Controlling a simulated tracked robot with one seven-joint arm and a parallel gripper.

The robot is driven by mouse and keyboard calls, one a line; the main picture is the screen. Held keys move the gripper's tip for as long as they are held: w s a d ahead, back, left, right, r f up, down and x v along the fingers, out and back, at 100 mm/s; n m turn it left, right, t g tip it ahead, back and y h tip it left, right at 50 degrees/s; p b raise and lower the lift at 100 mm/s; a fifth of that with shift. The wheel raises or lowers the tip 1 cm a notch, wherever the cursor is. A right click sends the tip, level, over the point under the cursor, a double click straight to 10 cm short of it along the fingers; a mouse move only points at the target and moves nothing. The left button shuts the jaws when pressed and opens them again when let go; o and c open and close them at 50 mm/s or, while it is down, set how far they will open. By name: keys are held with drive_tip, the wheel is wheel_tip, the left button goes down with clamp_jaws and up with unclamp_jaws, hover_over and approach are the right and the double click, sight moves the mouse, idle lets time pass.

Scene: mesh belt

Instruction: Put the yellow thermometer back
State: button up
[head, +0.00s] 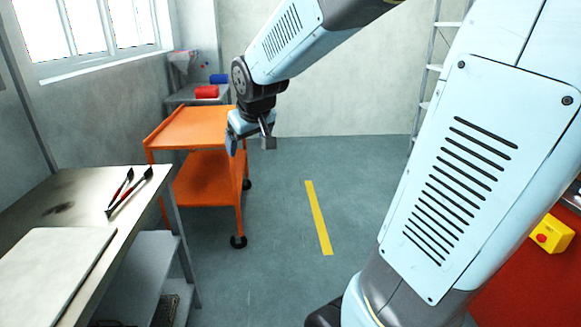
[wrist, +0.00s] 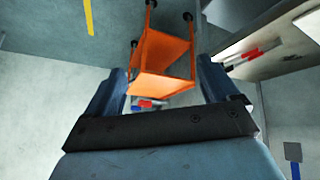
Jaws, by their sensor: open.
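I cannot make out a yellow thermometer in either view. My gripper (head: 251,146) hangs in the air in the head view, in front of the orange cart's right side as seen there. In the wrist view its two fingers (wrist: 160,66) stand wide apart with nothing held between them. The orange cart shows beyond the fingers there, at a distance. Part of the room on the right is hidden behind my arm in the head view.
The orange cart (head: 195,125) has bare shelves. A workbench (head: 75,190) at left bears two red-handled tools (head: 128,192) and a pale board (head: 55,262). Red and blue rolls (head: 206,92) lie behind the cart. A yellow stripe (head: 318,217) marks clear floor. A ladder (head: 432,68) stands behind.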

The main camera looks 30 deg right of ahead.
drive_tip(key=s+r+m+g, duration=0.1)
drive_tip(key=s+r+m, duration=0.1)
drive_tip(key=s, duration=1.8)
drive_tip(key=shift+s+d, duration=0.35)
drive_tip(key=shift+d, duration=0.05)
drive_tip(key=shift+a, duration=0.1)
